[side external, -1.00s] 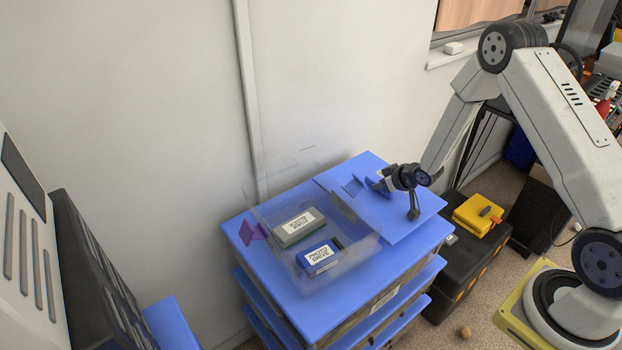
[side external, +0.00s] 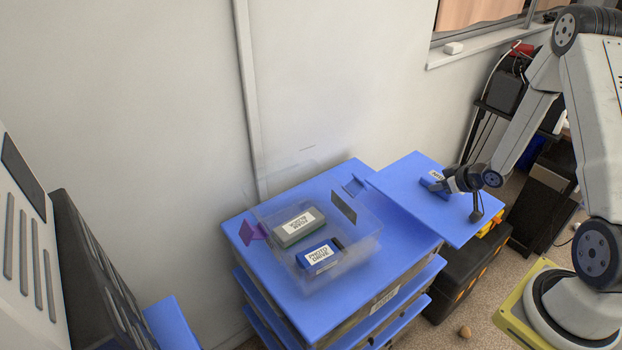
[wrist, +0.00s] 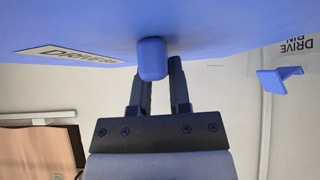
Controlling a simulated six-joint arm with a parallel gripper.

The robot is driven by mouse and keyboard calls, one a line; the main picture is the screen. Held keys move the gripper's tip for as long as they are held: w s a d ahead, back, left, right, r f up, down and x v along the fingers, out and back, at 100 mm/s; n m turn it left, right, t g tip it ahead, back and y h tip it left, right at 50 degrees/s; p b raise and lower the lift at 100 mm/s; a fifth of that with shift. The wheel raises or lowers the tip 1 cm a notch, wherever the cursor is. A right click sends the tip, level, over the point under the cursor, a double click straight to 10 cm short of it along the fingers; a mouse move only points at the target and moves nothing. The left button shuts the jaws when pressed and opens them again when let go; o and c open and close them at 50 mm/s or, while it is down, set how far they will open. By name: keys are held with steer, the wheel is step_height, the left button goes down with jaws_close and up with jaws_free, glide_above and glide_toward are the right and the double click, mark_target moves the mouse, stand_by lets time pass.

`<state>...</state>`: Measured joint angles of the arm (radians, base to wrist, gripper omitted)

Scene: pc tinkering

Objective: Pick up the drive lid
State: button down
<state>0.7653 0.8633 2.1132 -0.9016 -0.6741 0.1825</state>
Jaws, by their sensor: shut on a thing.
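The drive lid (side external: 415,170) is a flat blue panel with a label and a blue raised handle. My gripper (side external: 447,185) is shut on this handle and holds the lid off to the right of the clear bin (side external: 370,222), partly past the right edge of the blue-topped drawer stack. In the wrist view, the fingertips (wrist: 160,85) of my gripper close on the rounded blue handle (wrist: 152,58), and the lid (wrist: 210,25) fills the top with its label at left.
The drawer stack (side external: 262,291) stands against the wall. A small blue bracket (side external: 354,186) shows behind the bin. A purple tab (side external: 253,232) is at the bin's left. A black case (side external: 452,283) with a yellow item on it sits below the lid.

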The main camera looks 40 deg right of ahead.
steer(key=shift+s+d, duration=1.45)
steer(key=shift+s, duration=0.3)
steer(key=shift+w, duration=0.1)
steer(key=shift+w+a+r, duration=0.1)
steer(key=shift+w+r, duration=0.2)
steer(key=shift+w, duration=0.2)
steer(key=shift+m+h, duration=0.4)
steer(key=shift+h, duration=0.1)
steer(key=w+a+r, duration=0.1)
steer(key=w+r, duration=0.1)
steer(key=w, duration=0.1)
steer(key=w+a+r, duration=0.1)
steer(key=w+r, duration=0.1)
steer(key=w, duration=0.1)
steer(key=w+a+r, duration=0.1)
steer(key=w+r, duration=0.1)
steer(key=w, duration=0.1)
steer(key=shift+w+a+r, duration=0.1)
steer(key=shift+w+a, duration=0.2)
steer(key=shift+a, duration=0.05)
steer(key=w+a+r+m, duration=0.1)
steer(key=w+a+r, duration=0.45)
steer(key=a, duration=0.25)
steer(key=a+r, duration=0.2)
steer(key=a, duration=1)
steer(key=a+r, duration=0.2)
steer(key=a, duration=1)
steer(key=shift+a+n, duration=0.3)
steer(key=shift+n, duration=0.1)
